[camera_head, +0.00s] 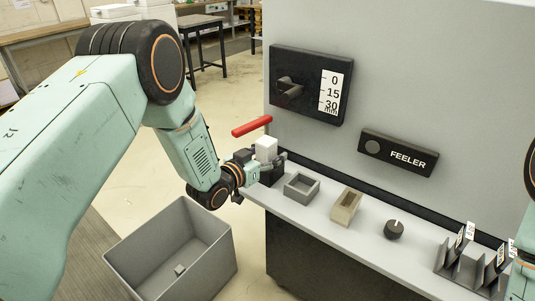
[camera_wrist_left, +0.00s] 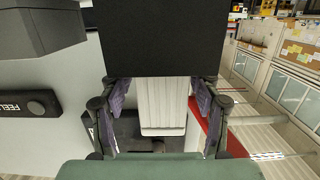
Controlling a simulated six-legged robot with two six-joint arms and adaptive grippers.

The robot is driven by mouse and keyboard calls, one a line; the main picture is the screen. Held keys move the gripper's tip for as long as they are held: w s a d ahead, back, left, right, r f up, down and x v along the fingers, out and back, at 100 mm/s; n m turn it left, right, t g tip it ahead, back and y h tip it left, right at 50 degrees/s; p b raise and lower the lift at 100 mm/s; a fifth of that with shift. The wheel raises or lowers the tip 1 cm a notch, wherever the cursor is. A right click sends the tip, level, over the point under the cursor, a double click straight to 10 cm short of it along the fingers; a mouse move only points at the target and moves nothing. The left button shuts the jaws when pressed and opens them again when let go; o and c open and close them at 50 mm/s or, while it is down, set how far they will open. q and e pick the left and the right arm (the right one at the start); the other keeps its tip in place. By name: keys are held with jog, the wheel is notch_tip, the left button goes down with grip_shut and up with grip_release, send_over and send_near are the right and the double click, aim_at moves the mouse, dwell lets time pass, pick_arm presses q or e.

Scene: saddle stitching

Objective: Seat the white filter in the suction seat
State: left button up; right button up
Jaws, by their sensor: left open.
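The white filter (camera_head: 265,148) stands at the left end of the grey bench, just below a red lever (camera_head: 252,126). In the left wrist view the ribbed white filter (camera_wrist_left: 162,104) lies between the two fingers of my left gripper (camera_wrist_left: 160,106), with a gap on each side. My left gripper (camera_head: 270,160) is open in the head view, at the filter's lower part. A dark fixture that may be the suction seat (camera_wrist_left: 128,127) shows beside and behind the filter. I cannot tell whether the filter touches it. My right gripper is not in view.
A grey open box (camera_head: 301,188), a beige tray (camera_head: 345,207), a black knob (camera_head: 393,230) and a slotted card rack (camera_head: 463,270) line the bench. A grey bin (camera_head: 205,272) stands on the floor. The gauge panel (camera_head: 290,82) and FEELER plate (camera_head: 398,153) are on the wall behind.

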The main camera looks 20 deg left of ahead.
pick_arm(q)
jog(key=shift+s+a, duration=0.1)
jog(key=shift+a, duration=0.05)
jog(key=v, duration=1.2)
jog(key=s+d+f+n+g+y, duration=0.25)
jog(key=s+f+g, duration=0.45)
jog(key=s+f, duration=0.8)
jog(key=s+a+f+n+g+y, duration=0.1)
jog(key=s+f+g, duration=0.2)
jog(key=s, duration=0.8)
jog(key=s+a+f+n+g+y, duration=0.1)
jog(key=s+g, duration=0.4)
jog(key=s, duration=0.6)
jog(key=shift+f+y, duration=0.55)
jog(key=shift+f, duration=0.35)
jog(key=shift+w, duration=0.1)
